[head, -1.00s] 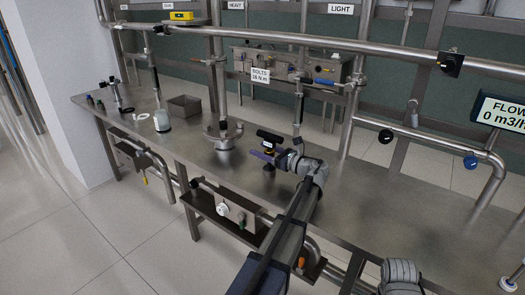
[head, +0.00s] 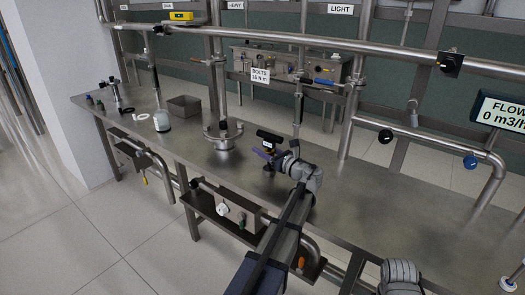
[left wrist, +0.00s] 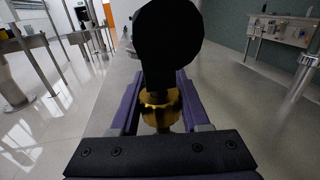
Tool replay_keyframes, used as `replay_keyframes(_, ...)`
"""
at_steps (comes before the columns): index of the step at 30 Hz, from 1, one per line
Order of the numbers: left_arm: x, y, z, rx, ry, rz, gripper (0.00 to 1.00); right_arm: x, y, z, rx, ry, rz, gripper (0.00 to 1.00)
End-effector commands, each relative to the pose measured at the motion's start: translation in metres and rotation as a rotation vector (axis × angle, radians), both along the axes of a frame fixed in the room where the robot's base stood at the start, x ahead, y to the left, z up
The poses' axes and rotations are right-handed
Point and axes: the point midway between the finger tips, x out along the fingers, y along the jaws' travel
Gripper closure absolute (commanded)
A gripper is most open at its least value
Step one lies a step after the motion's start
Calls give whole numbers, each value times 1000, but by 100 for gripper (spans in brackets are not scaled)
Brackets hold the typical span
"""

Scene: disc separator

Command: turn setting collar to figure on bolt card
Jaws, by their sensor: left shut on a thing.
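The setting collar (left wrist: 154,112) is a gold, notched ring between the purple fingers of my left gripper in the left wrist view. The fingers are shut on it from both sides. A dark shaft runs through it, and a large black round-ended part (left wrist: 168,45) of the tool hides much of the view beyond. In the head view my left gripper (head: 269,155) is at the tool, whose black handle (head: 270,136) stands above the bench. The bolt card (head: 260,75) hangs behind and reads "BOLTS 16 N m". The figure on the collar cannot be read.
A flanged steel vessel (head: 223,140) stands on the steel bench (head: 365,205) just left of my left gripper. A metal box (head: 184,106) and a white-labelled jar (head: 162,121) are farther left. Pipes cross above the bench. The bench right of my arm is clear.

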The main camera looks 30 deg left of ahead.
Motion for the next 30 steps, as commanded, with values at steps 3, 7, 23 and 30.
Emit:
replay_keyframes(3, -2, 0, 0, 1, 1, -93, 100, 0, 0, 0, 0, 0, 0, 50)
replay_keyframes(7, 2, -1, 0, 1, 1, -163, 100, 0, 0, 0, 0, 0, 0, 50)
replay_keyframes(23, 5, -2, 0, 1, 1, -192, 42, 0, 0, 0, 0, 0, 0, 50)
replay_keyframes(30, 5, -2, 0, 0, 1, -192, 24, 0, 0, 0, 0, 0, 0, 50)
